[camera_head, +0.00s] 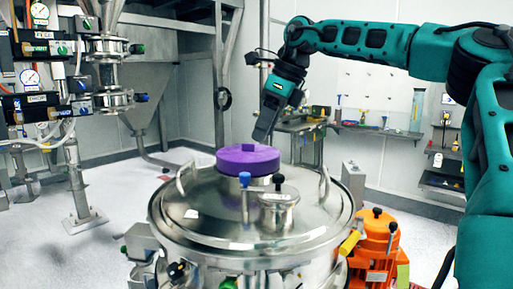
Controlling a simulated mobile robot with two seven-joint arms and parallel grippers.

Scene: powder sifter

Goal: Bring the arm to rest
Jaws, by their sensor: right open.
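My right arm (480,150) is teal and black and comes in from the right, bending over at the top of the view. My right gripper (262,136) hangs downward at the end of it, above and behind the purple lid (248,160). It looks empty and its jaws are open, though the gap between the fingers is hard to make out from this side. The purple lid sits on top of the steel sifter vessel (180,225), and the gripper appears apart from it. My left gripper is not in view.
The vessel has side handles, a blue-topped knob (244,178) and a black-topped clamp on its cover. An orange unit (375,240) stands at its right. Pipes and gauges (30,80) are at left, a workbench (300,125) behind. Grey floor (120,190) is clear at left.

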